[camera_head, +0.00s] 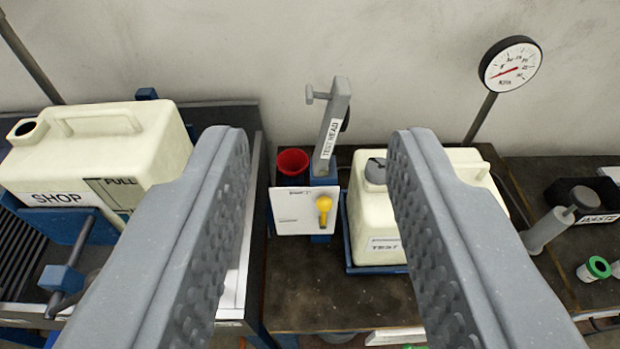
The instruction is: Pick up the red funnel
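The red funnel (292,162) shows as a round red cup shape near the middle of the view, at the back of the bench by the wall. It stands behind a white card and just left of the grey post marked TEST HEAD; its lower part is hidden. My gripper (318,145) is open, with its two grey ribbed fingers wide apart and nothing between them. The funnel shows in the gap between the fingers, nearer the left one, and lies farther off, beyond the fingertips.
The TEST HEAD post (332,130) rises close beside the funnel. A yellow knob-like piece (324,206) is at the white card (295,222). Cream jugs stand left (70,165) and right (376,225). A dial gauge (510,64) stands back right. Bare bench (325,300) lies in front.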

